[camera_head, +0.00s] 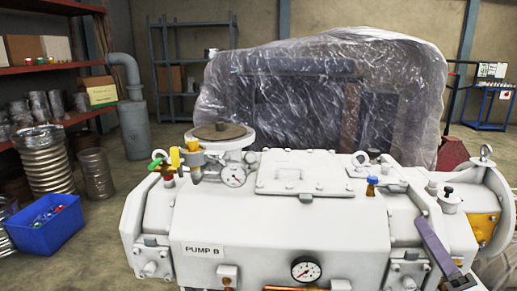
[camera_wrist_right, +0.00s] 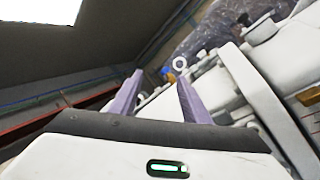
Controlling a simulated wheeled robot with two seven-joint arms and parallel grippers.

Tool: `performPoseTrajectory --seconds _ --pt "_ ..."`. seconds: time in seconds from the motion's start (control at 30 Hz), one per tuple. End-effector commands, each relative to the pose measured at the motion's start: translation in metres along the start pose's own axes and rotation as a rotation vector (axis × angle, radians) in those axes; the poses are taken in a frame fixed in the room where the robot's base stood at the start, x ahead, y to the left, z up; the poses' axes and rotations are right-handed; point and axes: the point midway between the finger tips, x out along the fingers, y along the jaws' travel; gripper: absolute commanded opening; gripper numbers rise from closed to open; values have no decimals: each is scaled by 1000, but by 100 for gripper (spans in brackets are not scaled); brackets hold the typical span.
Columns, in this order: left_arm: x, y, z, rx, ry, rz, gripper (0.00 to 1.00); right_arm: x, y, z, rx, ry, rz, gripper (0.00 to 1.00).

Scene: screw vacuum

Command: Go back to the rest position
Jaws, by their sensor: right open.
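My right gripper (camera_head: 437,247) shows at the lower right of the head view, in front of the right end of the white pump (camera_head: 270,220); one purple finger is clear there. In the right wrist view, the two purple fingers of my right gripper (camera_wrist_right: 160,80) stand apart with nothing between them. The pump, labelled PUMP B, also fills the right side of that wrist view (camera_wrist_right: 220,90), tilted. I cannot tell whether the gripper touches the pump. My left gripper is not in view.
A blue bin (camera_head: 45,225) with small coloured items stands on the floor at left, near metal coils (camera_head: 45,165) and shelves (camera_head: 55,72). A plastic-wrapped machine (camera_head: 320,90) stands behind the pump. A blue trolley (camera_head: 490,105) is at far right. Floor shows left of the pump.

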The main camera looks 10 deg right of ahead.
Motion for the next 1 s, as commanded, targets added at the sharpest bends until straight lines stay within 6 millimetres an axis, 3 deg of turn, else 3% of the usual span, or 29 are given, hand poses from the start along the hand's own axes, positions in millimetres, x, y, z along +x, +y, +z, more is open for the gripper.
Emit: performPoseTrajectory --seconds 0.17,0.23,0.4,0.5,0.7,0.9,0.97,1.0 --pt "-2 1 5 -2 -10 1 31 -55 -47 -30 377 -297 -380 43" --pt "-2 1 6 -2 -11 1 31 -86 -65 -49 515 -397 -554 43" --pt "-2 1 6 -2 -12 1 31 -174 -83 -116 837 -576 -1001 43" --pt "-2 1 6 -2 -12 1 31 -220 -73 -159 1006 -630 -1238 43" --pt "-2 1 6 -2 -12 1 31 -275 -30 -221 1268 -656 -1569 43" --pt "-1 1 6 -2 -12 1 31 -302 21 -261 1488 -632 -1791 43" --pt "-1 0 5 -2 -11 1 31 -307 38 -270 1554 -619 -1847 43" --pt "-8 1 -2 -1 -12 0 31 -301 36 -272 1557 -598 -1824 43"
